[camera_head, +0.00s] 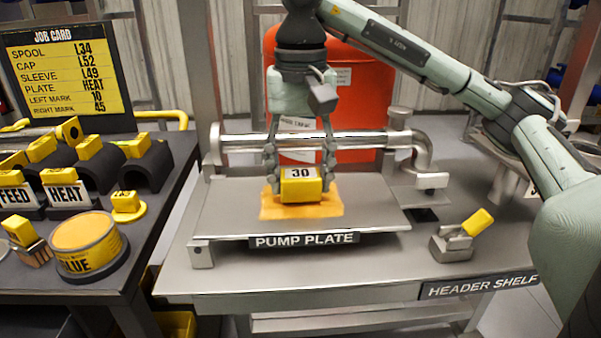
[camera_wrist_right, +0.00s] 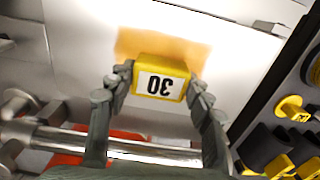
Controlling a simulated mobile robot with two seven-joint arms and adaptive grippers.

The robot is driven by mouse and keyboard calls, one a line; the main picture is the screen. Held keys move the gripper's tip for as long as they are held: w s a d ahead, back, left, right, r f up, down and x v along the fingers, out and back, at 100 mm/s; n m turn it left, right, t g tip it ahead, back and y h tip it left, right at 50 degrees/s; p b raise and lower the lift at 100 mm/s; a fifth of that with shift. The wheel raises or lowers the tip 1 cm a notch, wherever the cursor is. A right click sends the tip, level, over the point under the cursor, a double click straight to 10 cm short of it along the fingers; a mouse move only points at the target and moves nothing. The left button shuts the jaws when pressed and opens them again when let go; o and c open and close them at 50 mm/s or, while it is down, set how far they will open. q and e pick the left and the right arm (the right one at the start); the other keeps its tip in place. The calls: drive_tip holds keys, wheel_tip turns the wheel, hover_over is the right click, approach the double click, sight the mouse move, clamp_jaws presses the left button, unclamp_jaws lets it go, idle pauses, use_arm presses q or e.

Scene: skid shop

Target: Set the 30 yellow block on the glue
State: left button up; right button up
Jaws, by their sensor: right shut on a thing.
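The yellow block (camera_head: 301,190) with a white "30" label is between the fingers of my right gripper (camera_head: 300,174), which is shut on it from both sides. The block also shows in the right wrist view (camera_wrist_right: 161,80). The glue is an orange patch (camera_head: 331,209) on the pump plate (camera_head: 225,215), and it shows in the right wrist view (camera_wrist_right: 135,44). The block appears upright over the middle of the glue; I cannot tell if it touches. My left gripper is not in view.
A metal pipe (camera_head: 350,139) runs behind the plate, with a red tank (camera_head: 360,90) beyond. A clamp with a yellow handle (camera_head: 456,240) stands right on the header shelf. The left table holds a glue can (camera_head: 88,243), black holders and other yellow blocks (camera_head: 89,147).

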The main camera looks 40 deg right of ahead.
drive_tip(key=shift+f, duration=0.3)
drive_tip(key=o, duration=1.3)
drive_tip(key=shift+c, duration=0.6)
drive_tip(key=c, duration=0.4)
wheel_tip(320, 180, up, 6)
drive_tip(key=p, duration=0.5)
drive_tip(key=shift+f, duration=0.15)
drive_tip(key=shift+r+p, duration=0.9)
drive_tip(key=shift+r, duration=0.3)
